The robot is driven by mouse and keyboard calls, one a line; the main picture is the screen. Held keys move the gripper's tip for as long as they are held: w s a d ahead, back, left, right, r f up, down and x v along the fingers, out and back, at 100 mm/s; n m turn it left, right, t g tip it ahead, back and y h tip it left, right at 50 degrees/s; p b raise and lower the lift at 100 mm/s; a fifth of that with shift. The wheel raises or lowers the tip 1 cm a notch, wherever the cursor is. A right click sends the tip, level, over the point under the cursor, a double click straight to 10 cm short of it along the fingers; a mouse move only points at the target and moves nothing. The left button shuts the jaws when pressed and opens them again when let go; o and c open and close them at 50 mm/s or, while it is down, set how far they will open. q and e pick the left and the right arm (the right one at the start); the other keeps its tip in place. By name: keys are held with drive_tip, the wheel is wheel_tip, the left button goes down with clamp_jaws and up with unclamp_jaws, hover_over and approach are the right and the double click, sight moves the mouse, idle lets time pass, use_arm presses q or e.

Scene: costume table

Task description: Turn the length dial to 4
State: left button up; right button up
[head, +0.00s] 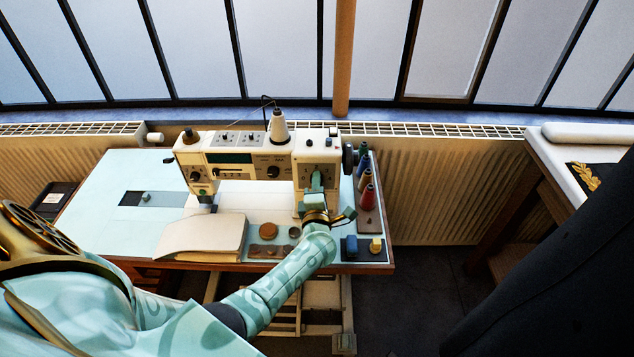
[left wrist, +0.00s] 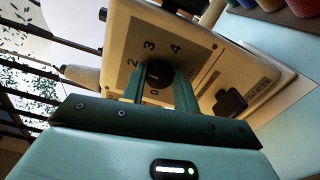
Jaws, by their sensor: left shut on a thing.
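The cream sewing machine (head: 235,142) stands on the pale-blue table. The length dial (left wrist: 158,73) is a small dark knob on its face in the left wrist view, with the printed numbers 2, 3 and 4 around its far side. My left gripper (left wrist: 163,82) is shut on the dial, one green finger on each side of it. In the head view my left gripper (head: 317,181) is at the front of the machine's right column and covers the dial. Where the dial's pointer stands cannot be told. My right gripper is not in view.
Below the dial a dark lever (left wrist: 230,101) sticks out from the machine. Thread spools (head: 367,192) stand on a board to the right. The table's left part (head: 105,220) is mostly clear.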

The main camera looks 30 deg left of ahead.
use_arm(q)
drive_tip(key=m+p, duration=0.1)
drive_tip(key=m, duration=0.4)
drive_tip(key=shift+d+f+m, duration=0.1)
drive_tip(key=shift+f+m, duration=0.05)
drive_tip(key=shift+m, duration=0.15)
drive_tip(key=m+p, duration=0.1)
drive_tip(key=m, duration=0.3)
drive_tip(key=shift+f, duration=0.15)
drive_tip(key=m+p, duration=0.1)
drive_tip(key=m, duration=0.4)
drive_tip(key=shift+s, duration=0.1)
drive_tip(key=shift+f+m, duration=0.1)
drive_tip(key=shift+m, duration=2.2)
drive_tip(key=shift+a, duration=0.2)
drive_tip(key=o, duration=1)
drive_tip(key=shift+c, duration=0.2)
